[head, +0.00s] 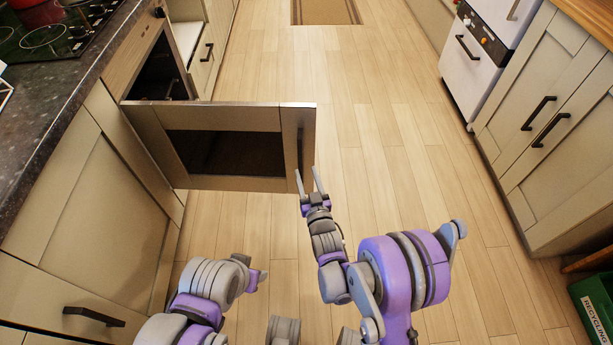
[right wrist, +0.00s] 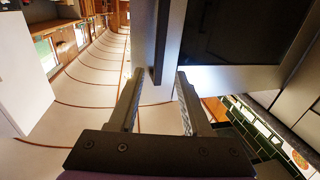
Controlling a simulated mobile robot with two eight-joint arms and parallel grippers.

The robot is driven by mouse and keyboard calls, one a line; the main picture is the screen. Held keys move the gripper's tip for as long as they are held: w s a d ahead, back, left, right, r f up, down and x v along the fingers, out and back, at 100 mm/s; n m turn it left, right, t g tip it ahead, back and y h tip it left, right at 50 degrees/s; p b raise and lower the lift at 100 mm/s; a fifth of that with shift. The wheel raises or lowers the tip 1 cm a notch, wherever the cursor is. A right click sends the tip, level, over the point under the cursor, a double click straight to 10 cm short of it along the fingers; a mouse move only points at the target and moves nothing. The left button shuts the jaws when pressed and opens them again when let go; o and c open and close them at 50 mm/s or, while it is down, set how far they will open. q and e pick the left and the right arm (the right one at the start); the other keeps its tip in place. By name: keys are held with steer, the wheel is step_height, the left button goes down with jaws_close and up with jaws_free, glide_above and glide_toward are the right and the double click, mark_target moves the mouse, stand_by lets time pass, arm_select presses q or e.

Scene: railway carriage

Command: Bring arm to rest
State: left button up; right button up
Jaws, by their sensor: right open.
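My right gripper (head: 311,182) is open and empty, just in front of the lower right end of the open oven door (head: 240,117) in the head view. The dark door handle (head: 299,150) runs along the door's right side, close to the fingertips. In the right wrist view the two fingers of my gripper (right wrist: 158,88) are spread wide, with the handle (right wrist: 156,50) ahead of them; I cannot tell whether they touch it.
The oven cavity (head: 160,75) stands open under the dark worktop (head: 65,95) on the left. White cabinets (head: 555,125) and a green recycling bin (head: 597,305) line the right. The wooden floor (head: 400,130) between is clear, with a mat (head: 325,12) farther back.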

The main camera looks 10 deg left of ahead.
arm_select(q)
steer(key=shift+s+d+f, duration=0.1)
steer(key=shift+s+d, duration=0.05)
steer(key=shift+s, duration=0.2)
arm_select(e)
steer(key=shift+s+d, duration=0.2)
steer(key=shift+s, duration=0.2)
